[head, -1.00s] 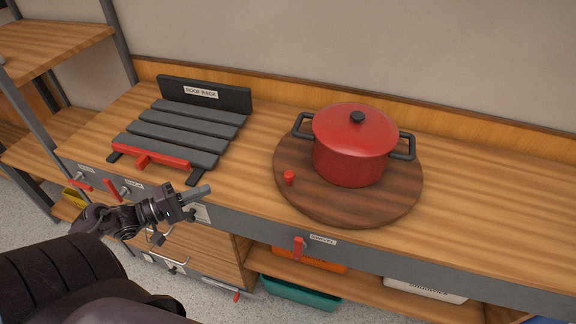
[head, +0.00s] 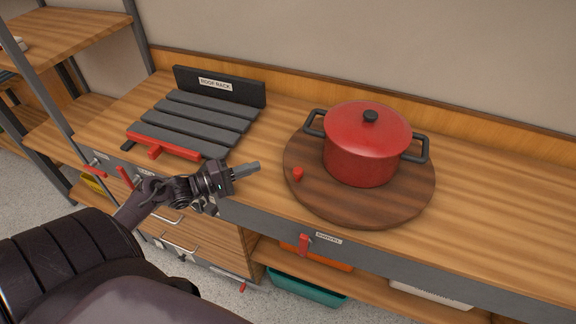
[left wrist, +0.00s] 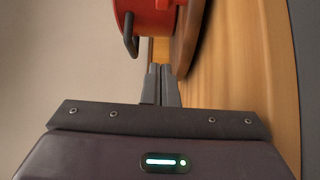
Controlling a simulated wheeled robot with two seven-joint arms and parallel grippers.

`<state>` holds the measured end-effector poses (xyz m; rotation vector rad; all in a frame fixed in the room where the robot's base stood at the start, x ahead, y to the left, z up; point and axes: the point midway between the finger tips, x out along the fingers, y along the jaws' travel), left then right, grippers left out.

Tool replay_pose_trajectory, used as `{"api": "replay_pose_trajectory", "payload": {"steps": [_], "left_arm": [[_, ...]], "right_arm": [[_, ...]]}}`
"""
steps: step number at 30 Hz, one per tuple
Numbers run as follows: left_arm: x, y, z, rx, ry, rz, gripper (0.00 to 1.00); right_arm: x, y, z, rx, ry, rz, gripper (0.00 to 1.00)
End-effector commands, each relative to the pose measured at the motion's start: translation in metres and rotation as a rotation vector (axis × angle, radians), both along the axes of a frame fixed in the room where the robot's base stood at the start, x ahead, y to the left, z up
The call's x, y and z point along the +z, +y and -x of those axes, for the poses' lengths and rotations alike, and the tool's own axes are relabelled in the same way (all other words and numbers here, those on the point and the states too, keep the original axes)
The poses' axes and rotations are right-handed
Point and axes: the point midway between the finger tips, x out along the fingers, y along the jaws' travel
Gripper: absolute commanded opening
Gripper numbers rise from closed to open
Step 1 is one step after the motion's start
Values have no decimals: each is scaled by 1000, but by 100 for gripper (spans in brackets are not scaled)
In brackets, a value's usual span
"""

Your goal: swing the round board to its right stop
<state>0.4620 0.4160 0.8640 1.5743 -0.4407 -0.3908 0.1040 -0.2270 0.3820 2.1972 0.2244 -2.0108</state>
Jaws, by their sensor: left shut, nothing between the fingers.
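The round wooden board (head: 365,205) lies on the counter right of the middle in the head view. A red peg (head: 298,174) stands near its left edge. A red lidded pot (head: 362,160) with dark handles sits on the board. My left gripper (head: 257,168) is shut and empty, a little left of the board and apart from it, above the counter's front part. In the left wrist view the shut fingers (left wrist: 161,86) point toward the board's edge (left wrist: 187,40) and the pot (left wrist: 150,15). My right gripper is not in view.
A slatted roof rack (head: 205,122) with a red front bar stands on the counter at left. A red lever (head: 304,244) is on the counter's front edge below the board. Bins sit on the shelf beneath. The counter (head: 500,215) right of the board is clear.

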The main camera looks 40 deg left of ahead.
Motion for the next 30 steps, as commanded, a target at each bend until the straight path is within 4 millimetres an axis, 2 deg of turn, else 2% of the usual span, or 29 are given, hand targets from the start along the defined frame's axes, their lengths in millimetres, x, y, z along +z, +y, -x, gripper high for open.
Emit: {"api": "replay_pose_trajectory", "payload": {"steps": [1,9,17,21,30], "left_arm": [[2,-6,-11,0,-5,2,0],[3,-34,-60,1,-3,1,0],[3,-55,-96,0,-2,1,0],[3,-67,-77,0,4,0,0],[0,-80,-62,0,1,0,0]], "right_arm": [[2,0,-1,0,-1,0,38],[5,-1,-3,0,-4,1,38],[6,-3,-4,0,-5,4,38],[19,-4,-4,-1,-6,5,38],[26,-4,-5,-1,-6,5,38]]}}
